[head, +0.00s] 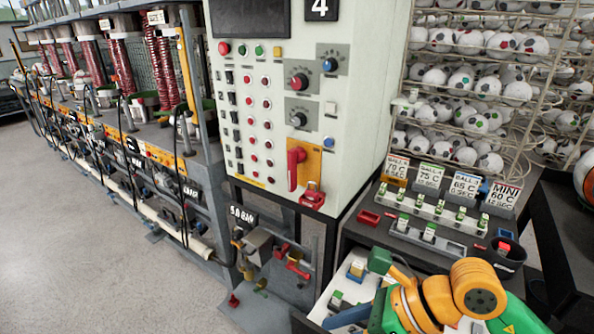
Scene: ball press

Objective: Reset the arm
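My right arm, with green, yellow and orange links, comes in at the bottom right, in front of the small bench. I make out no gripper fingers on it. My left arm and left gripper do not show.
A row of presses with red coils (165,65) runs back at the left. A wire rack of balls (470,85) stands at the right. Temperature cards (463,185) stand behind a rack of switches (433,212) on the bench, near a dark cup (508,255). The floor (70,230) at left is clear.

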